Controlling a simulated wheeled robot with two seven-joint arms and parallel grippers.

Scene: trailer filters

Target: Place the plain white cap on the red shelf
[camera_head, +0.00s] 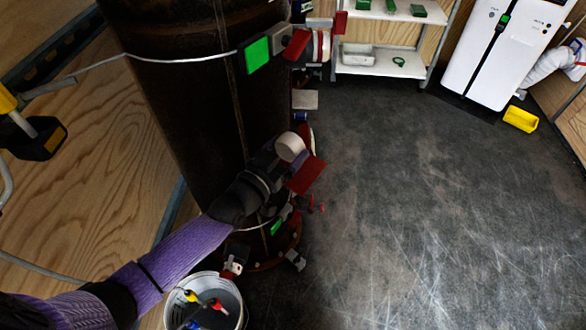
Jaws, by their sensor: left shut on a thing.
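My left arm reaches in from the lower left, and its dark left gripper (274,157) is beside the large dark cylinder. It is shut on the plain white cap (290,146), a short round white piece at the gripper's far end. The fingertips are dark and hard to make out. A red shelf (307,176), a small tilted red plate, shows just below and right of the cap. I see a gap between them in the picture but cannot tell the depth. Another red plate (296,44) sits higher on the cylinder. My right gripper is not in view.
The dark cylinder (190,90) carries green plates (257,54), pipe fittings and a white cable. A white bucket (236,292) with coloured-handled tools stands at the bottom. The right floor is clear.

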